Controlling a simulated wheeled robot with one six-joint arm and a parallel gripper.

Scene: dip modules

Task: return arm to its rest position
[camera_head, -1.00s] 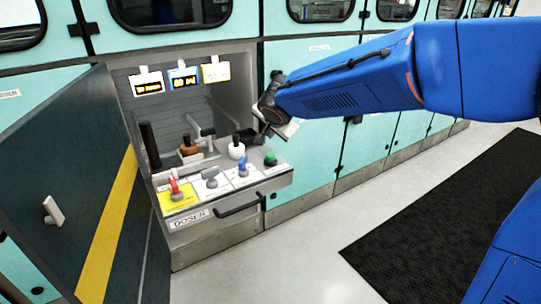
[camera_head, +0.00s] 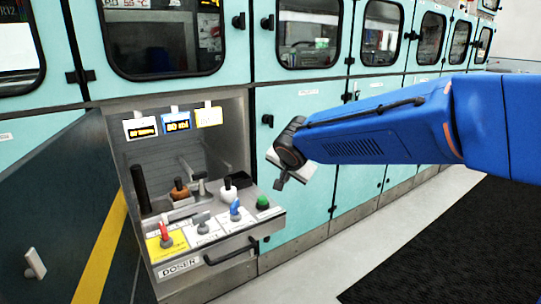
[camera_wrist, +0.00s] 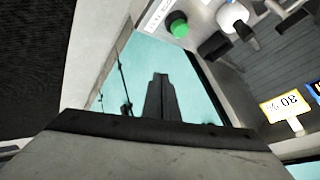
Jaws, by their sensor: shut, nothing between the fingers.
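My gripper (camera_head: 282,183) is at the end of my blue arm, right of the open doser bay and in front of the teal cabinet fronts. It is apart from the panel and holds nothing. In the wrist view its dark fingers (camera_wrist: 160,100) are together, with teal cabinet front behind them. The green button also shows in the wrist view (camera_wrist: 178,25).
A dark door (camera_head: 75,200) with a yellow stripe stands open at the left. A black mat (camera_head: 440,255) lies on open floor at the right.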

